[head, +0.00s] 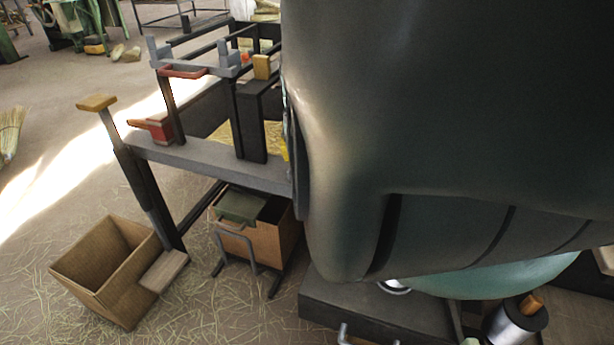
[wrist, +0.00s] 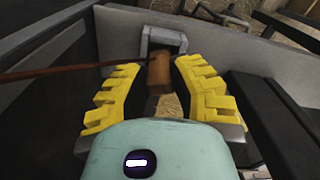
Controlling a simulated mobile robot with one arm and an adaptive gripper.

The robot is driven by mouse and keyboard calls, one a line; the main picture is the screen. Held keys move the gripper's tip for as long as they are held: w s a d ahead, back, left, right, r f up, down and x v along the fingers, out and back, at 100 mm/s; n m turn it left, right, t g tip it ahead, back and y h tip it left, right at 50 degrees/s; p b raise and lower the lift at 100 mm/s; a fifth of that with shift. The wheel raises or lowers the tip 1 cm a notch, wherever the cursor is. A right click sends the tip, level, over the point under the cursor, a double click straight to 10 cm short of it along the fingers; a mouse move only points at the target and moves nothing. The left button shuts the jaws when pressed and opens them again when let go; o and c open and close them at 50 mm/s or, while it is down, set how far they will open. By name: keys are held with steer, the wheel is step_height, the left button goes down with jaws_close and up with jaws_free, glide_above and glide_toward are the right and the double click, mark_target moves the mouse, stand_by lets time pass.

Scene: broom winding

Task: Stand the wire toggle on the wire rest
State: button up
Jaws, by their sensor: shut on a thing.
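The wire toggle, a small brown wooden piece (wrist: 158,78), sits between the yellow fingers of my gripper (wrist: 160,70) in the wrist view. My gripper is shut on it. A thin brown wire (wrist: 60,74) runs from the left edge to the toggle. Just beyond the toggle is a grey square-cornered bracket (wrist: 163,31); I cannot tell whether it is the wire rest. In the head view my dark arm hides the toggle and nearly all of my gripper.
A dark bench (head: 205,162) carries a frame with grey forks (head: 190,62) and a red part (head: 155,128). A post with a wooden pad (head: 96,102) rises at its left end. An open box (head: 105,270) stands on the straw-strewn floor. Floor at far left is mostly clear.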

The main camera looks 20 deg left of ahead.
steer(key=shift+w+d+f, duration=0.1)
steer(key=shift+f, duration=0.15)
steer(key=o, duration=0.9)
steer(key=shift+f, duration=0.15)
